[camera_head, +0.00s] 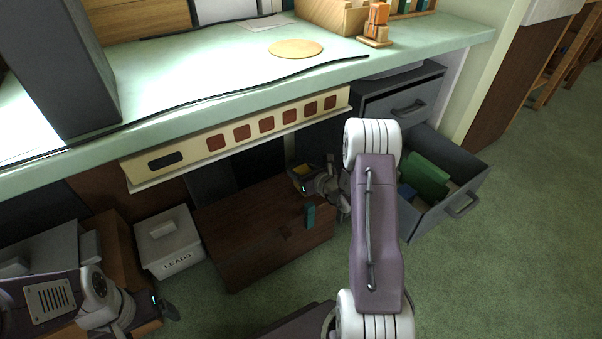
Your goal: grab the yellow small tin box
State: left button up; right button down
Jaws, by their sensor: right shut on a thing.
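The yellow small tin box (303,170) shows as a small yellow patch at the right gripper, above the far right part of the brown wooden chest. My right gripper (300,178) is shut on it; the dark fingers hide part of the box. My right arm reaches in from the bottom right. My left gripper (166,307) is at the lower left, in front of the white box and well away from the tin box. Its fingers are dark and small, and I cannot tell whether they are open or shut.
The brown chest (245,240) has a teal item (310,216) on it. A white box marked LEADS (168,245) stands to its left. An open grey drawer (470,180) with a green item (425,178) is at right. The green workbench (210,75) overhangs behind. Carpet at right is clear.

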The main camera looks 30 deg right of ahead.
notch_tip(320, 180, up, 3)
jog(key=shift+r+p, duration=0.1)
jog(key=shift+p, duration=0.65)
pick_arm(q)
notch_tip(320, 180, up, 9)
jog(key=p, duration=0.6)
pick_arm(e)
jog(key=s+d+r, duration=0.5)
jog(key=s+d, duration=0.2)
jog(key=d, duration=0.1)
jog(key=shift+s+d+r, duration=0.35)
jog(key=shift+d, duration=0.05)
